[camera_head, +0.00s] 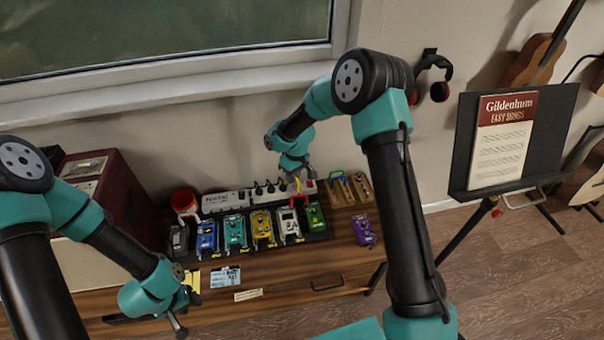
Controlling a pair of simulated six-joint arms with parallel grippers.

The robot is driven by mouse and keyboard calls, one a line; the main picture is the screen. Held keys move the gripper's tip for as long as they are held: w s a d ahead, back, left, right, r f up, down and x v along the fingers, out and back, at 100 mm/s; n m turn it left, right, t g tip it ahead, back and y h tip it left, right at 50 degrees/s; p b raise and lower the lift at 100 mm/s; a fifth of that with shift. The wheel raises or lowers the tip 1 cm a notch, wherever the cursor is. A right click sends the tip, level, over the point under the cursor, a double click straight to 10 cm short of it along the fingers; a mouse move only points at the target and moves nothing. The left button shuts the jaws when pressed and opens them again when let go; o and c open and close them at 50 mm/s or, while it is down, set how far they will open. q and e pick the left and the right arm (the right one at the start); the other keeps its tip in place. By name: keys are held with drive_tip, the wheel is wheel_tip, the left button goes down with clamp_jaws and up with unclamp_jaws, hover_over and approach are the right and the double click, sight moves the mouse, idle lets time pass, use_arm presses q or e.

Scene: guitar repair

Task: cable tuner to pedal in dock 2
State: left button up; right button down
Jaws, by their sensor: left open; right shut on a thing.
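A pedalboard on the wooden cabinet holds a row of pedals: dark grey (179,241), blue (207,238), teal (235,233), yellow (262,229), white (289,225) and green (315,217). The dark grey one at the left end may be the tuner; its label is too small to read. Dock numbers are not legible. My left gripper (183,312) is open and empty, near the cabinet's front edge.
A white power strip (228,201) with black plugs runs behind the pedals.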

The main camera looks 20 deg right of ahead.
drive_tip(key=a+f+n+g+h, duration=0.1)
drive_tip(key=a+f+n, duration=0.1)
drive_tip(key=a+n, duration=0.6)
drive_tip(key=n, duration=0.3)
drive_tip(key=shift+w+a+f+h, duration=0.25)
drive_tip(key=shift+w+f+h, duration=0.05)
drive_tip(key=shift+w+f, duration=0.1)
drive_tip(key=shift+f, duration=0.1)
wheel_tip(320, 180, down, 6)
drive_tip(key=shift+f, duration=0.15)
idle(0.4)
drive_tip(key=shift+f, duration=1.1)
idle(1.8)
drive_tip(key=c, duration=1.1)
unclamp_jaws()
drive_tip(key=shift+o, duration=0.4)
